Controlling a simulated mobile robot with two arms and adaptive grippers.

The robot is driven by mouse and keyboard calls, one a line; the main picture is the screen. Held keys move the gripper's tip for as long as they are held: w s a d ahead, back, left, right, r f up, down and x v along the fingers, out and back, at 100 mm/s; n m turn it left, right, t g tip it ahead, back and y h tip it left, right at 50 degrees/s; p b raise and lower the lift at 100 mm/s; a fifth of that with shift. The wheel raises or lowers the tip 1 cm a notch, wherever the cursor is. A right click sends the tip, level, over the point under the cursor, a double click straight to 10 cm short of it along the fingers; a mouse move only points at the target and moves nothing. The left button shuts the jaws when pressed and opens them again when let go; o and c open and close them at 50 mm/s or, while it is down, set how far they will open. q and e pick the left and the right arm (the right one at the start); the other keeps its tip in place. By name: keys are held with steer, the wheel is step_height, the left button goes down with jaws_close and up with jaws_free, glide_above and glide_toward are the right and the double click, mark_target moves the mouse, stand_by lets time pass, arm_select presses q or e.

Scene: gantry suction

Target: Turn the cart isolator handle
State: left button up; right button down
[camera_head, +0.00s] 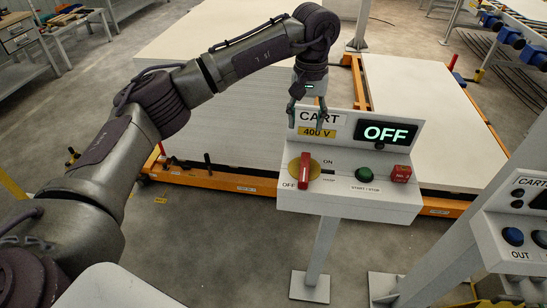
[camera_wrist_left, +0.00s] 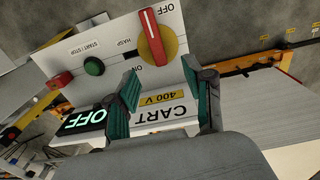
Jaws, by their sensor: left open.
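The red cart isolator handle (camera_head: 304,171) sits on a yellow disc on the white cart control box (camera_head: 335,203) and points to the OFF mark. It also shows in the left wrist view (camera_wrist_left: 152,37). The display (camera_head: 386,132) reads OFF. My left gripper (camera_head: 306,115) is open and empty, above and behind the handle, in front of the CART 400 V label. In the left wrist view its two green-padded fingers (camera_wrist_left: 168,95) are spread apart, and the handle lies beyond them, untouched. My right gripper is in neither view.
A green start/stop button (camera_head: 364,173) and a red block (camera_head: 401,174) sit right of the handle. A second control box (camera_head: 515,225) stands at the right. White board stacks on an orange frame (camera_head: 230,182) lie behind.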

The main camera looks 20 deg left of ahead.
arm_select(q)
steer(key=p, duration=0.3)
glide_above(305, 163)
steer(key=f, duration=0.6)
steer(key=shift+w+d, duration=0.1)
steer(key=shift+d, duration=0.15)
steer(key=f+p, duration=0.2)
steer(key=f, duration=0.5)
steer(key=shift+a, duration=0.2)
steer(key=shift+f, duration=0.5)
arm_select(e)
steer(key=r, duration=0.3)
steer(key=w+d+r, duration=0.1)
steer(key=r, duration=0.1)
arm_select(q)
steer(key=shift+c, duration=0.2)
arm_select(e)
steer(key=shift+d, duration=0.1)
arm_select(q)
jaws_close()
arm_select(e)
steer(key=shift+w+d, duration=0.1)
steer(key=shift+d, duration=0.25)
